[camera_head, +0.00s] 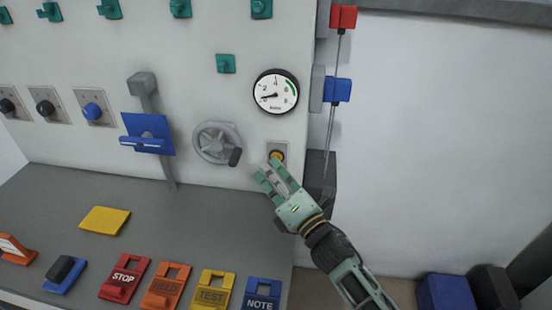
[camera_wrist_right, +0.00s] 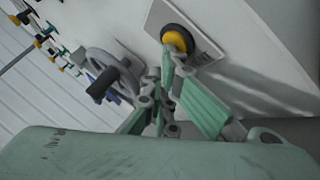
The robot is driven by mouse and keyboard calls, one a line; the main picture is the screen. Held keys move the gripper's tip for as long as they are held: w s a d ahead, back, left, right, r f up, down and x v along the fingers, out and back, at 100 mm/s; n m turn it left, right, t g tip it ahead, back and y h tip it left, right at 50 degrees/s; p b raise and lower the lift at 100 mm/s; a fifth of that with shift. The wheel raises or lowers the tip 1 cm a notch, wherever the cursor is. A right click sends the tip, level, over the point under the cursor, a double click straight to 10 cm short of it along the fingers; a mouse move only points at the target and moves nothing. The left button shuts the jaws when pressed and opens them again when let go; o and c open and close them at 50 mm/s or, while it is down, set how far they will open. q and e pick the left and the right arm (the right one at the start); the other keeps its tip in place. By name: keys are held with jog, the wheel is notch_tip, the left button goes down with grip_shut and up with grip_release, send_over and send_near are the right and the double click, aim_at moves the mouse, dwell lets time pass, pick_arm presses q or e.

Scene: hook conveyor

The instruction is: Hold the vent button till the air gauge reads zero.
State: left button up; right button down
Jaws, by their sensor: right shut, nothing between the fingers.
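The yellow vent button (camera_head: 277,155) with a dark ring sits on a grey plate on the white panel; it also shows in the right wrist view (camera_wrist_right: 176,38). The round white air gauge (camera_head: 275,92) is above it, its black needle pointing left and slightly down; the exact reading is too small to tell. My right gripper (camera_head: 269,172) is shut and empty, its fingertips just below the button. In the right wrist view, a fingertip (camera_wrist_right: 168,58) overlaps the button's lower edge; I cannot tell whether it presses it. My left gripper is out of view.
A grey handwheel (camera_head: 218,143) is left of the button. A rod with a red block (camera_head: 343,17) and a blue block (camera_head: 337,90) runs down the panel's right edge. Coloured tags, including a red STOP tag (camera_head: 124,278), lie on the grey shelf (camera_head: 200,220).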

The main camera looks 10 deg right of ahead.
jog(key=shift+s+a, duration=0.3)
jog(key=shift+s, duration=0.45)
jog(key=s, duration=0.1)
jog(key=s+a, duration=0.1)
jog(key=s, duration=0.1)
jog(key=s+a, duration=0.1)
jog(key=shift+s, duration=0.3)
dwell(0.5)
